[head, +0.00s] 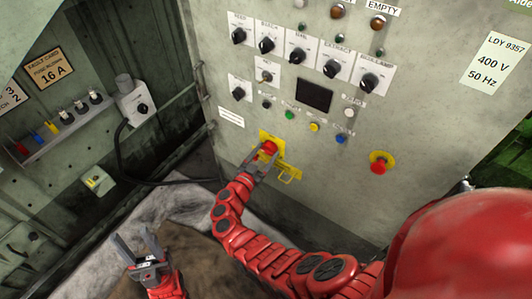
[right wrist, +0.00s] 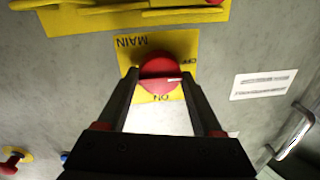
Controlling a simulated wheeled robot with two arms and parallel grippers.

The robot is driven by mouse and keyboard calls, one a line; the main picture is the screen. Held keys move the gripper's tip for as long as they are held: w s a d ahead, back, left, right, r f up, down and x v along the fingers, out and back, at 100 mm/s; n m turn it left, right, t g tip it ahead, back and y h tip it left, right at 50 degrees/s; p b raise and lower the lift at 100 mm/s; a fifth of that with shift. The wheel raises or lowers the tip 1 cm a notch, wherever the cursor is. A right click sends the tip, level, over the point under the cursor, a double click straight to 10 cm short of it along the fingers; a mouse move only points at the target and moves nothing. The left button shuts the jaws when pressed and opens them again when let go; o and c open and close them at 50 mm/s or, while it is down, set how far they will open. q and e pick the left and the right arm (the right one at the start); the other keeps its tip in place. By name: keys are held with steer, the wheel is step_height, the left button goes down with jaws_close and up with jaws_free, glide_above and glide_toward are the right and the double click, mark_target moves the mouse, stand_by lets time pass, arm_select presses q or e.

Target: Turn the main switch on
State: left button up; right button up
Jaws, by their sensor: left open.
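The main switch (head: 270,147) is a red knob on a yellow plate low on the grey panel. In the right wrist view the knob (right wrist: 160,72) sits on a plate lettered MAIN, OFF and ON, seen upside down. Its white mark points right, towards OFF; ON is below it. My right gripper (head: 265,156) is at the knob, and in the right wrist view its fingers (right wrist: 159,85) flank it left and right. I cannot tell whether they press on it. My left gripper (head: 136,242) is open and empty, low at the left, away from the panel.
A yellow hasp (head: 288,172) sticks out beside the switch. A red emergency button (head: 379,163) is to the right. Dials, small buttons and a dark screen (head: 314,94) are above. A metal handle (right wrist: 294,130) shows in the right wrist view. A side wall with a socket box (head: 136,103) stands left.

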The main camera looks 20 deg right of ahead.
steer(key=c, duration=0.6)
steer(key=shift+d+f, duration=0.1)
steer(key=m+b, duration=0.2)
steer(key=shift+s+f+m, duration=0.1)
steer(key=shift+f+m, duration=0.15)
steer(key=shift+m, duration=0.05)
steer(key=m+b, duration=0.4)
steer(key=b, duration=0.1)
steer(key=m+b, duration=0.5)
steer(key=b, duration=0.1)
steer(key=m+h+b, duration=0.1)
steer(key=m+b, duration=0.3)
steer(key=b, duration=0.1)
steer(key=shift+f+m+b, duration=0.25)
steer(key=shift+m+b, duration=0.1)
steer(key=shift+m, duration=0.05)
steer(key=shift+r+m+b, duration=0.25)
steer(key=shift+m+b, duration=1.05)
steer(key=shift+b, duration=0.05)
